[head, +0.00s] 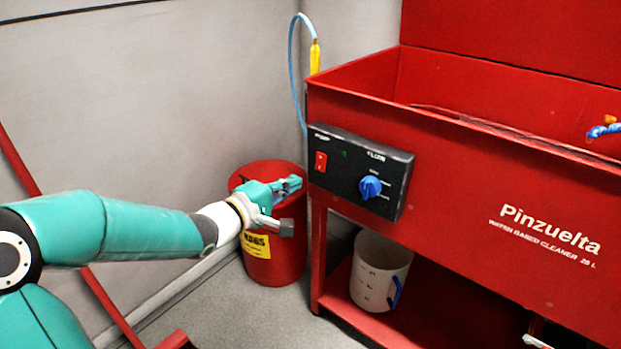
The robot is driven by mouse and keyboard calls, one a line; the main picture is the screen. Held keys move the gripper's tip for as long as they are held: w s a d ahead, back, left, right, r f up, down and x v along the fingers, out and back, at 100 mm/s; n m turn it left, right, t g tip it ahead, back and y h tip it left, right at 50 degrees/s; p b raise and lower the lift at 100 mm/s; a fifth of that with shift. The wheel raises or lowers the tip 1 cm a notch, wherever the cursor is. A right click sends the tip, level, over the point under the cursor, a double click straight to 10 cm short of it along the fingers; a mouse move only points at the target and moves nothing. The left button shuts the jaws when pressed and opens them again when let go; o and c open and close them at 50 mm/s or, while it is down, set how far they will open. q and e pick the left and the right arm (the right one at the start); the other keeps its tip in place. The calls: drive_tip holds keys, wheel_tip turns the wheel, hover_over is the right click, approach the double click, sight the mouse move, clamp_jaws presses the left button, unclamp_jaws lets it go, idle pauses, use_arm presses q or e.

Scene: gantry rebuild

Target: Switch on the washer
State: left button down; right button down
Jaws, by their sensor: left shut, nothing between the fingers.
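The washer (455,198) is a red parts cleaner with an open basin, marked Pinzuelta. A black control panel (340,188) sits on its front at the left end. On the panel are a red rocker switch (320,162), a small dark green lamp (344,154) and a blue knob (370,187). I cannot tell the switch's position. My left gripper (294,184) is shut and empty. In the picture its fingertips lie just left of the panel, slightly below the red switch; I cannot tell the gap in depth. My right gripper is not in view.
A red drum (277,262) with a yellow label stands behind my left gripper. A white bucket (378,270) with a blue handle is on the washer's lower shelf. A blue hose with a yellow nozzle (315,56) rises at the washer's back left. A red bar (112,304) leans along the wall.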

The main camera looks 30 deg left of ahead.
sight(319, 169)
use_arm(q)
drive_tip(key=w, duration=0.2)
drive_tip(key=w+b, duration=0.1)
drive_tip(key=w, duration=0.4)
drive_tip(key=shift+d+f+b, duration=0.3)
drive_tip(key=shift+f+b, duration=0.1)
drive_tip(key=shift+w, duration=0.1)
drive_tip(key=shift+w+d+f+b, duration=0.15)
drive_tip(key=shift+d+b, duration=0.1)
drive_tip(key=shift+b, duration=0.1)
drive_tip(key=shift+a, duration=0.3)
drive_tip(key=shift+s, duration=0.2)
